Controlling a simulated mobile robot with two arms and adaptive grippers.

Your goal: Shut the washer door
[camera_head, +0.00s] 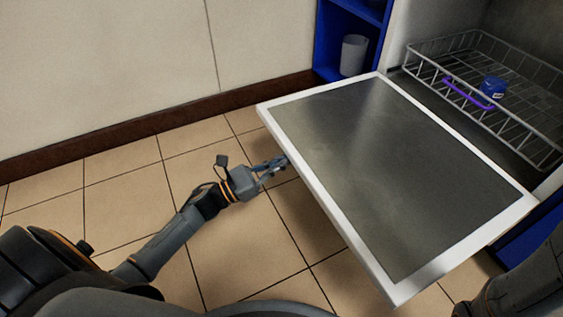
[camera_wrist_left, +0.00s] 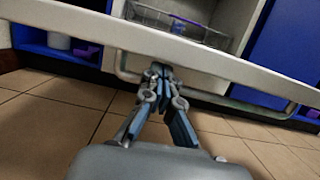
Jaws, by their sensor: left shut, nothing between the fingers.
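The washer door (camera_head: 395,165) is open, folded down flat like a shelf, with a grey metal inner face and a white rim. My left gripper (camera_head: 276,164) is shut and empty at the door's left edge, its tips close to the rim. In the left wrist view the shut fingertips (camera_wrist_left: 160,72) are just under the white door edge (camera_wrist_left: 200,62). A bar handle (camera_wrist_left: 240,100) hangs under the door there. I cannot tell whether the fingers touch the door. The right gripper is not in view.
Inside the washer a wire rack (camera_head: 510,95) holds a blue-lidded item (camera_head: 493,87) and a purple piece (camera_head: 466,93). A blue shelf unit (camera_head: 329,40) with a white cup (camera_head: 353,55) stands beside it. Tiled floor (camera_head: 110,200) on the left is clear.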

